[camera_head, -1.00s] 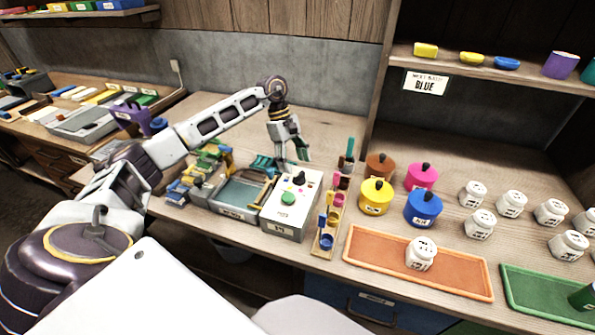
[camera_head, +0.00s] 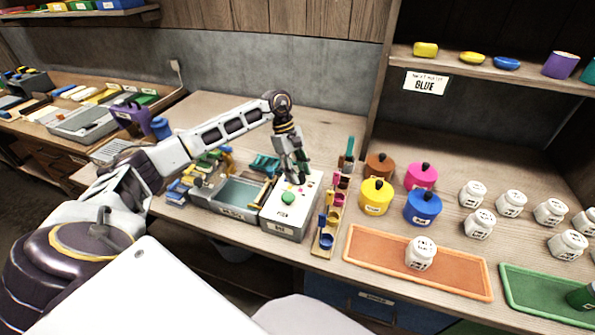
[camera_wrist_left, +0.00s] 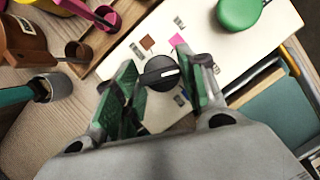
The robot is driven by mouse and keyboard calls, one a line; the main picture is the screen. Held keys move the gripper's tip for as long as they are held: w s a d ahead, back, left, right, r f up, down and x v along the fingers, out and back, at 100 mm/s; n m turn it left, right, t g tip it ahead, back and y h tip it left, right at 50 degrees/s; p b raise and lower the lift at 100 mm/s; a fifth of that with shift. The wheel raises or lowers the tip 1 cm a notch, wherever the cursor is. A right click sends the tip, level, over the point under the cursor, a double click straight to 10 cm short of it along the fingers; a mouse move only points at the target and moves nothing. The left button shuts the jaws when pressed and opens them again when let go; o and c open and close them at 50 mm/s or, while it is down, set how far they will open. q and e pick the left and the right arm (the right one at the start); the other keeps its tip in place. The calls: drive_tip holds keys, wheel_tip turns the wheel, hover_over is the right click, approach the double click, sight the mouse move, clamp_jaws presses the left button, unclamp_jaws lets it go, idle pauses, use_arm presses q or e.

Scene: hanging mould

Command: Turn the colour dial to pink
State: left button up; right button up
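The colour dial is a round black knob (camera_wrist_left: 160,73) with a white mark, on the white top of a box (camera_head: 290,220). In the left wrist view the mark lies nearly sideways, its outer end toward the right finger. A pink swatch (camera_wrist_left: 177,40) and a brown swatch (camera_wrist_left: 147,43) lie beyond the knob; other swatches are partly hidden by the fingers. My left gripper (camera_head: 299,180) is down over the box and hides the dial in the head view. Its green-padded fingers (camera_wrist_left: 164,86) stand apart on either side of the knob, with a small gap at the right finger.
A green button (camera_head: 288,198) sits on the box near the dial. A wooden rack of small coloured cups (camera_head: 326,240) stands close on the right, with yellow (camera_head: 376,196) and blue (camera_head: 423,208) pots beyond. A grey tray (camera_head: 238,196) is on the left.

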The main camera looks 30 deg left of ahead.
use_arm(q)
drive_tip(key=c, duration=0.3)
drive_tip(key=shift+n, duration=0.3)
drive_tip(key=shift+n+t+b, duration=0.4)
drive_tip(key=shift+n+b, duration=0.1)
drive_tip(key=shift+s+a+n+t+b, duration=0.1)
drive_tip(key=shift+n+t+b, duration=0.3)
drive_tip(key=shift+n, duration=0.5)
drive_tip(key=n+t+b, duration=0.1)
drive_tip(key=n, duration=0.2)
drive_tip(key=shift+s+b, duration=0.1)
drive_tip(key=shift+b, duration=0.2)
drive_tip(key=shift+n+t+y+b, duration=0.3)
drive_tip(key=shift+n+t+b, duration=0.25)
drive_tip(key=shift+n, duration=1.25)
use_arm(e)
drive_tip(key=w+a, duration=0.5)
drive_tip(key=w, duration=0.3)
drive_tip(key=shift+w+a+r+t+y, duration=0.2)
drive_tip(key=shift+w+t+y, duration=0.1)
drive_tip(key=shift+w+t, duration=0.1)
